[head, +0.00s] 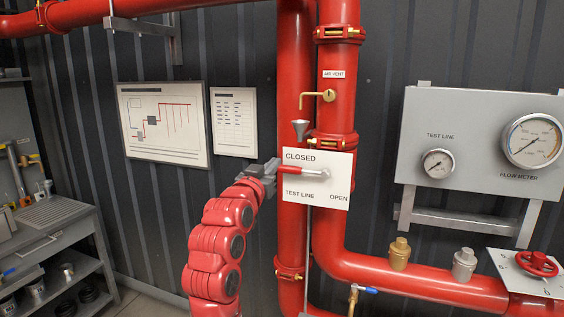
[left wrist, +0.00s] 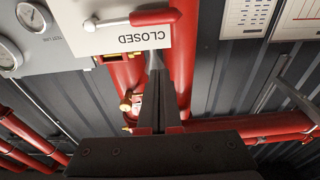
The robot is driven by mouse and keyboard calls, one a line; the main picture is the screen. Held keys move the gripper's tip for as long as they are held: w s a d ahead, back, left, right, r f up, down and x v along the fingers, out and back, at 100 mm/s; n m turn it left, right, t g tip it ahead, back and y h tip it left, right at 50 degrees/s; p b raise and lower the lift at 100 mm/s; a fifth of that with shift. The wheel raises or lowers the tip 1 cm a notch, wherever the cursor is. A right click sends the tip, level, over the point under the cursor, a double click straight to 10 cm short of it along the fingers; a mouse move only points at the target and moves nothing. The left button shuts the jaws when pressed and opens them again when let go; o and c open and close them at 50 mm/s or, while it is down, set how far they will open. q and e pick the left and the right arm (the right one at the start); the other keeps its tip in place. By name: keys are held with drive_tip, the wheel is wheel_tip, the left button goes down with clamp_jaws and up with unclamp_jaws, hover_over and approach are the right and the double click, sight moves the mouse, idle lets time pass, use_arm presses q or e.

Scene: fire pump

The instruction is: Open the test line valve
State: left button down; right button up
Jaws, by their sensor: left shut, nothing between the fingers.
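The test line valve has a lever with a red grip (head: 291,169) and a silver hub (head: 322,173) on a white sign plate (head: 330,187). The lever lies about level, its red grip pointing left below the word CLOSED; OPEN is at the plate's lower right. My left gripper (head: 273,167) is shut and empty at the plate's left edge, close to the grip's free end; I cannot tell if they touch. In the left wrist view, upside down, the shut fingers (left wrist: 155,62) point at the plate's edge near the red grip (left wrist: 152,17). My right gripper is not in view.
Red vertical pipes (head: 337,95) stand behind the plate. A small funnel (head: 300,128) and a brass air vent tap (head: 325,96) are above it. A grey gauge panel (head: 480,145) is at right. A workbench (head: 55,225) stands at left.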

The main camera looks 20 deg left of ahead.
use_arm(q)
drive_tip(key=r+p, duration=0.2)
drive_tip(key=p, duration=0.2)
hover_over(300, 171)
drive_tip(key=a, duration=0.4)
drive_tip(key=f+p, duration=0.1)
drive_tip(key=f, duration=0.1)
drive_tip(key=s+f, duration=0.1)
drive_tip(key=f, duration=0.1)
drive_tip(key=shift+s+f+p, duration=0.1)
drive_tip(key=shift+f+p, duration=0.25)
drive_tip(key=shift+p, duration=0.05)
